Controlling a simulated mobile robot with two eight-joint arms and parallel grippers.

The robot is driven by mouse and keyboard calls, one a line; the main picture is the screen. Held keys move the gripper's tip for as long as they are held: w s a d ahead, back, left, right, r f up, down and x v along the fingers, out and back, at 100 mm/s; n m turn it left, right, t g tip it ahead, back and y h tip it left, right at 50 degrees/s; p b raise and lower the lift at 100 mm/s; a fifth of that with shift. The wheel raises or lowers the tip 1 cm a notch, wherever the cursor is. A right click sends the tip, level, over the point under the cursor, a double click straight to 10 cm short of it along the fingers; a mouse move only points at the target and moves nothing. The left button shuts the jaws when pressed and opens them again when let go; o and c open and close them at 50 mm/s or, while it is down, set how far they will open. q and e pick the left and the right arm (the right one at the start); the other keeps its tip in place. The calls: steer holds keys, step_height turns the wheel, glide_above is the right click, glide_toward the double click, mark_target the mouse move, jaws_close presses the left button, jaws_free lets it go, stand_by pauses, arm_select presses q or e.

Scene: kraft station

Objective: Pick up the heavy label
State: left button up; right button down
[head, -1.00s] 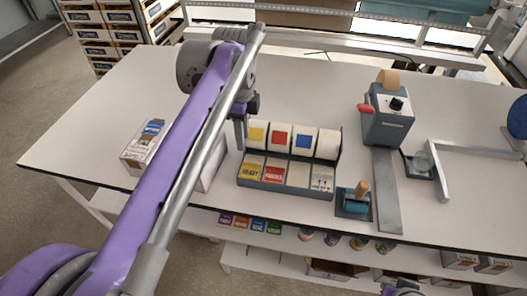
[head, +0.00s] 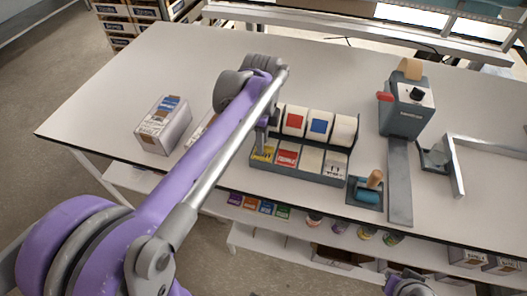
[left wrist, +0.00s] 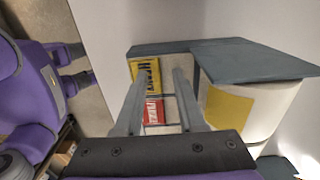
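The heavy label (head: 263,153) is the yellow one in the front-left compartment of the grey label holder (head: 300,171). In the left wrist view the yellow heavy label (left wrist: 145,72) shows its black lettering, with the red label (left wrist: 153,111) beside it. My left gripper (head: 263,143) is above the holder's left end and hides part of it in the head view. In the left wrist view the left gripper (left wrist: 158,100) has its two fingers apart with nothing between them, over the labels. A part of my right arm shows at the bottom edge of the head view; its fingers are not clear.
White label rolls (head: 319,125) stand behind the front compartments. A roller (head: 370,189) and a tape dispenser (head: 406,112) are to the right. A carton (head: 163,125) stands to the left. The table (head: 130,65) is clear at the back left.

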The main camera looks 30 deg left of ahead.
arm_select(q)
steer(key=shift+f, duration=0.1)
jaws_close()
stand_by(0.5)
